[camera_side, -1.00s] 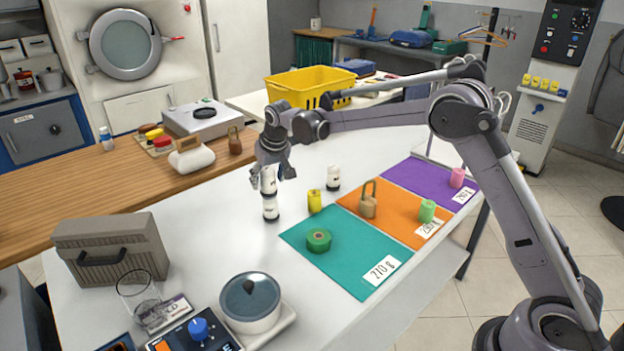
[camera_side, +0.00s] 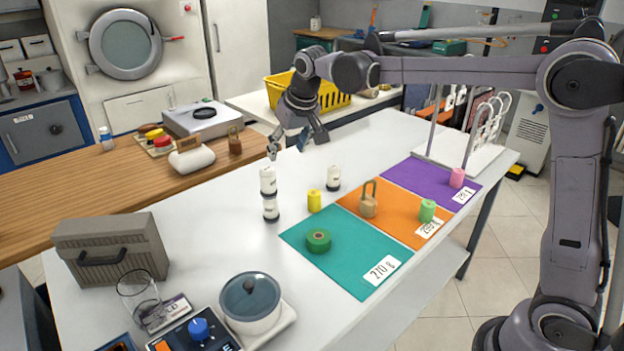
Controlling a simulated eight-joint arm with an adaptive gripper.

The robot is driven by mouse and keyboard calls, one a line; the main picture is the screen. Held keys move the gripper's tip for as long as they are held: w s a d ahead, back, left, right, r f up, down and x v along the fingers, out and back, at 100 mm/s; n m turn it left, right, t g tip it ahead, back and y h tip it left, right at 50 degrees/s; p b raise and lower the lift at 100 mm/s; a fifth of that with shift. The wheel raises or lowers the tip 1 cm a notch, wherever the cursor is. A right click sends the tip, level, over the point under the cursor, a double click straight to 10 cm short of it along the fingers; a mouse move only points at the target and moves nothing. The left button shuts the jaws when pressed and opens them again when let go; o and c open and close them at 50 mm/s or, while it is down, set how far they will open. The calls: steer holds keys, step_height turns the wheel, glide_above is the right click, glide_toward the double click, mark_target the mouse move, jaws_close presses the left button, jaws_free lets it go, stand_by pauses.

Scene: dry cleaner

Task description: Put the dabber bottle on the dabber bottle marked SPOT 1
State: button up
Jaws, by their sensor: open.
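Two white dabber bottles with dark bands stand stacked on the white table. The upper bottle (camera_side: 268,181) sits upright on the lower bottle (camera_side: 270,208) and looks roughly in line with it. A third similar white bottle (camera_side: 333,178) stands alone to their right. The markings on the bottles are too small to read, so I cannot tell which says SPOT 1. My gripper (camera_side: 294,146) is open and empty, above and slightly right of the stack, apart from it.
A yellow spool (camera_side: 314,201) stands close right of the stack. Teal (camera_side: 345,268), orange (camera_side: 395,224) and purple mats carry a green roll (camera_side: 318,240), a padlock (camera_side: 368,204) and spools. A lidded pot (camera_side: 251,302) stands in front. Table left of the stack is clear.

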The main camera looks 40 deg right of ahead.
steer(key=s+d+t, duration=0.1)
steer(key=s, duration=1.3)
steer(key=s+f+n+t, duration=0.1)
steer(key=s+f, duration=0.5)
steer(key=s, duration=0.7)
steer(key=shift+s+d+f+n+y, duration=0.2)
steer(key=shift+s+d+n+y, duration=0.1)
steer(key=shift+n, duration=0.1)
